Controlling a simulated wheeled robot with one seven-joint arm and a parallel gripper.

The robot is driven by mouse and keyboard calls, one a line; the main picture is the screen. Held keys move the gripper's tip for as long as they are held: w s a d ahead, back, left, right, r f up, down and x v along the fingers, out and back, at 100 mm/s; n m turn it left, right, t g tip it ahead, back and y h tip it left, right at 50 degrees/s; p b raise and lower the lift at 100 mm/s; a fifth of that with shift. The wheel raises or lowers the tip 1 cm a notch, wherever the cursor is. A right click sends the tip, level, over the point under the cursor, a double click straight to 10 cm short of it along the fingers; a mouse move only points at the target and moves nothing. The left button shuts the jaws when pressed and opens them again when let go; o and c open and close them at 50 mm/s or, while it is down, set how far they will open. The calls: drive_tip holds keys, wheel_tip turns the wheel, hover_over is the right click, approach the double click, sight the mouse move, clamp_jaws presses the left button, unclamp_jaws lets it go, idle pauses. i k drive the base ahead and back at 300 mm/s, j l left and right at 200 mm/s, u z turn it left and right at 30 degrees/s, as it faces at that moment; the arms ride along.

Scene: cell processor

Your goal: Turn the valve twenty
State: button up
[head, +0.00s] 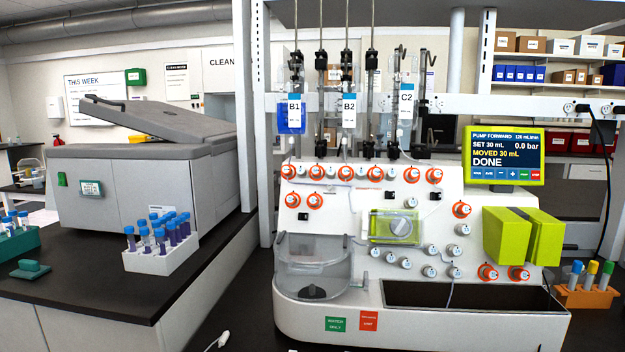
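The cell processor (350,310) stands ahead, a white machine with many round valve knobs on its sloped front panel. Several knobs have orange rings, in an upper row (345,173), at the left (315,201) and at the right (461,210). Plain white-grey knobs (405,263) sit lower in the middle and right. Two more orange-ringed knobs (487,272) are at the lower right. The knob numbers are too small to read, so I cannot tell which is valve twenty. My gripper is not in view.
A screen (503,155) reads PUMP FORWARD, SET 30 mL, MOVED 30 mL, DONE, 0.0 bar. Bags B1 (293,108), B2 (348,108) and C2 (405,100) hang above. Green blocks (522,235) jut out at the right. A tube rack (160,258) stands on the left bench.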

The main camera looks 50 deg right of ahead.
sight(455, 272)
drive_tip(key=z, duration=1.75)
